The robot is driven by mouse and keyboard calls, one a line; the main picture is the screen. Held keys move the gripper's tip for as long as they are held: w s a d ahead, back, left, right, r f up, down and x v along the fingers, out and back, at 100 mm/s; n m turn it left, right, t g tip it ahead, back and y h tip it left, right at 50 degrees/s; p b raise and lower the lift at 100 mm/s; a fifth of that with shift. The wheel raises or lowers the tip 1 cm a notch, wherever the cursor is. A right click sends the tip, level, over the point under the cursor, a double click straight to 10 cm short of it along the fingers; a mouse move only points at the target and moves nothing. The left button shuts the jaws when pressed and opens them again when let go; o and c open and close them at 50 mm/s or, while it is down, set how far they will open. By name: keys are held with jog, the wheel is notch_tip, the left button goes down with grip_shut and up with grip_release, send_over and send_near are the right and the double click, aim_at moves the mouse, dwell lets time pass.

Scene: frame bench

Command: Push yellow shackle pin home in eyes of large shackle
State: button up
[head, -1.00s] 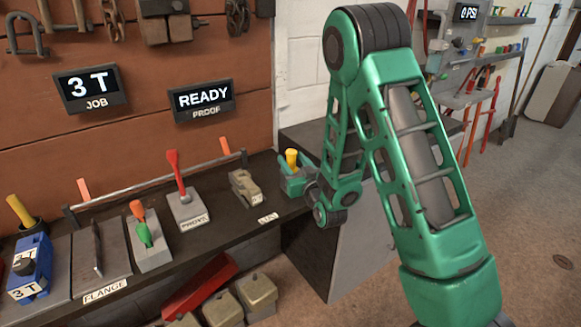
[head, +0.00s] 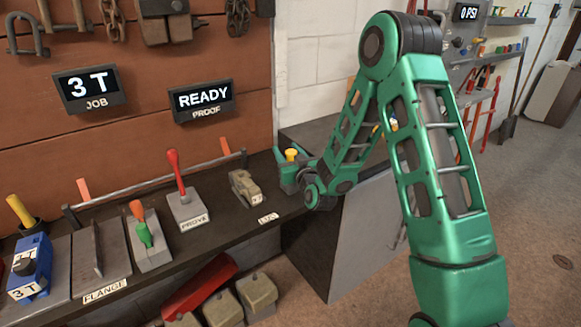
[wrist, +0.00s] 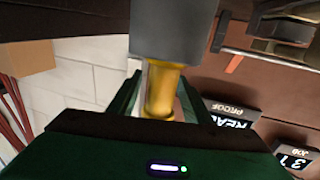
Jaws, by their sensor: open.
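A yellow, pin-like part (head: 291,154) stands at the right end of the dark bench, by my gripper (head: 287,172). In the wrist view the yellow part (wrist: 160,92) shows between the two green fingers of my gripper (wrist: 158,95), against a grey block-like piece (wrist: 175,30). My gripper is open; I cannot tell whether a finger touches the yellow part. The large shackle and its eyes cannot be made out clearly; my gripper and the grey piece hide much of that spot.
A tan metal piece (head: 245,187) lies on the bench left of my gripper. A red-handled tool (head: 173,168), a green-and-orange tool (head: 142,225) and a blue 3T block (head: 30,268) stand further left. A READY sign (head: 202,101) hangs on the brown wall.

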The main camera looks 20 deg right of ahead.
jog(key=c, duration=1.1)
jog(key=shift+c, duration=0.2)
jog(key=shift+r, duration=0.15)
